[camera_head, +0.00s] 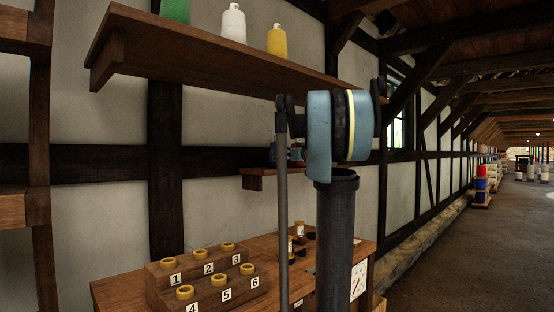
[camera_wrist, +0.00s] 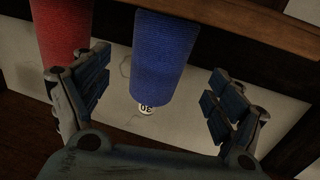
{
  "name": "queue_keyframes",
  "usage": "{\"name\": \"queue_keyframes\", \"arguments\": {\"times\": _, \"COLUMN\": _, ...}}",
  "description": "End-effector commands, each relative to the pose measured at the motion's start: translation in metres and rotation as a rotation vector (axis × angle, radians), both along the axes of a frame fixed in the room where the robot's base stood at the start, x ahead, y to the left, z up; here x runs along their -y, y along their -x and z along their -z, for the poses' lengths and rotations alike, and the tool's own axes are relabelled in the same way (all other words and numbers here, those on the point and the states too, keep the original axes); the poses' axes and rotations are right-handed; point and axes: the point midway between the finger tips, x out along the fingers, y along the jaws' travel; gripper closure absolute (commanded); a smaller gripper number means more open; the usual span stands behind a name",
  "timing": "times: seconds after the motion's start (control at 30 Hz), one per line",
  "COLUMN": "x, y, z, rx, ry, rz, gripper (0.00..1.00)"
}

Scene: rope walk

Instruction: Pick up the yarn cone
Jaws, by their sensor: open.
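A blue yarn cone (camera_wrist: 165,55) fills the upper middle of the wrist view. Its lower end hangs over a small round label with a number. A red yarn cone (camera_wrist: 64,32) is to its left. My gripper (camera_wrist: 160,85) is open, with one finger on each side of the blue cone. Gaps show on both sides, and neither finger visibly touches it. The left finger partly covers the red cone.
The long wooden upper shelf (camera_head: 225,56) is on the wall. A small lower shelf (camera_head: 262,180) with blue and red items is partly behind my arm. Below is a table with a numbered stepped rack (camera_head: 208,277) and small jars (camera_head: 299,232). The floor at right (camera_head: 510,240) is open.

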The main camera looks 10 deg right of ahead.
Motion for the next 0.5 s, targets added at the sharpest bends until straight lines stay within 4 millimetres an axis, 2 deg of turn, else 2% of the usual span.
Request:
{"name": "queue_keyframes", "arguments": {"times": 0.1, "x": -0.007, "y": -0.013, "z": 0.001, "rx": 0.000, "ry": 0.000, "rz": -0.002, "gripper": 0.13}}
{"name": "queue_keyframes", "arguments": {"times": 0.37, "x": -0.011, "y": -0.023, "z": 0.001, "rx": 0.000, "ry": 0.000, "rz": 0.000, "gripper": 0.13}}
{"name": "queue_keyframes", "arguments": {"times": 0.5, "x": -0.016, "y": -0.035, "z": 0.000, "rx": 0.000, "ry": 0.000, "rz": -0.002, "gripper": 0.13}}
